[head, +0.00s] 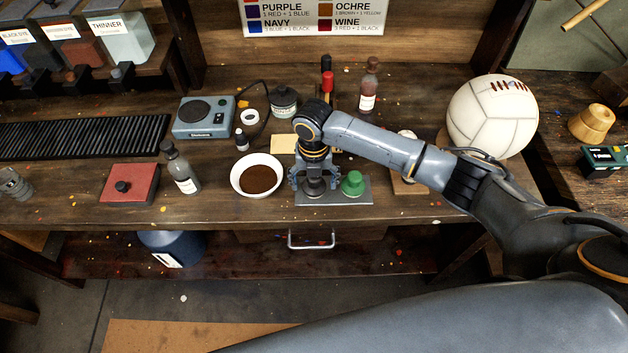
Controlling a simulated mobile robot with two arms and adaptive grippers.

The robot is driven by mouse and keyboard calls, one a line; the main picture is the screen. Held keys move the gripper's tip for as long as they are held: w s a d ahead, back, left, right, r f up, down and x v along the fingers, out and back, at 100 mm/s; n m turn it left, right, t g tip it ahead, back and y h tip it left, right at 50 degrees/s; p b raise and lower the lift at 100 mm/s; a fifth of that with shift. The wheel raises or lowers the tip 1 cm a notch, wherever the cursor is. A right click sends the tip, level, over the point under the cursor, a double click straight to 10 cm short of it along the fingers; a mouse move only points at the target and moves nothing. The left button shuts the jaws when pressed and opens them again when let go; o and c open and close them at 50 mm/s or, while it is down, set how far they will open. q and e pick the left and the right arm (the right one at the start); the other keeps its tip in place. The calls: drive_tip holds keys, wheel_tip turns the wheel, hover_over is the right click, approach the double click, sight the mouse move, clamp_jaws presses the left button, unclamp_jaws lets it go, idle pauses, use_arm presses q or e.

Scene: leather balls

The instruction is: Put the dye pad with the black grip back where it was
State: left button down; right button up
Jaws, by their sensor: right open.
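The dye pad with the black grip (314,188) stands on a small grey metal tray (335,200) near the table's front edge. My right gripper (313,184) reaches straight down over it, with its open fingers on either side of the grip. The gripper partly hides the pad, and I cannot tell whether the fingers touch it. A dye pad with a green grip (352,183) stands on the same tray, just right of my gripper. My left gripper is not in view.
A white bowl of brown powder (258,178) stands close left of the tray. A dark bottle (180,170) and a red block with a black knob (130,184) lie further left. A large white ball (492,118) sits at right. A brown bottle (368,88) stands behind.

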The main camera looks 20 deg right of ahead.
drive_tip(key=shift+w+r, duration=0.1)
drive_tip(key=shift+r, duration=0.45)
wheel_tip(320, 180, up, 11)
drive_tip(key=shift+r+b, duration=0.1)
drive_tip(key=shift+b, duration=1)
